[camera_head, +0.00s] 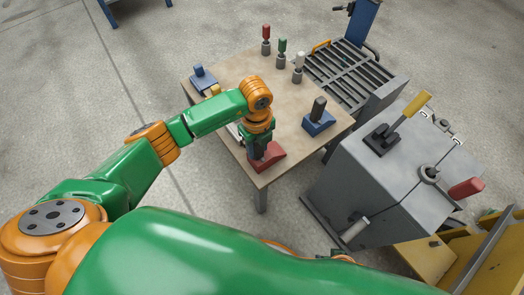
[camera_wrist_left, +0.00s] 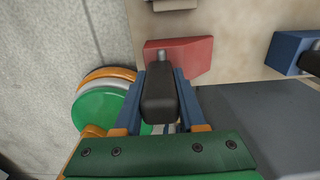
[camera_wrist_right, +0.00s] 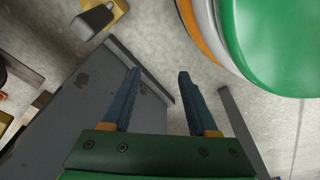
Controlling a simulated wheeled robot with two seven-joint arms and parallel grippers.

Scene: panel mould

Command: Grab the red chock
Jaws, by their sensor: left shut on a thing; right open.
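The red chock (camera_head: 268,158) is a wedge-shaped red block with a dark handle, at the near corner of the wooden table. In the left wrist view the red chock (camera_wrist_left: 190,56) lies just beyond my fingertips. My left gripper (camera_head: 262,146) is above it with its blue fingers on either side of the dark handle. In the left wrist view my left gripper (camera_wrist_left: 160,92) is shut on that handle. My right gripper (camera_wrist_right: 156,76) is open and empty in the right wrist view, over a grey surface and the floor.
The wooden table (camera_head: 231,75) also holds a blue chock (camera_head: 319,121) at the right, another blue block (camera_head: 202,79) at the far left, and several upright handled tools. A grey machine cabinet (camera_head: 385,190) with levers stands to the right, beside a slatted grey rack (camera_head: 345,75).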

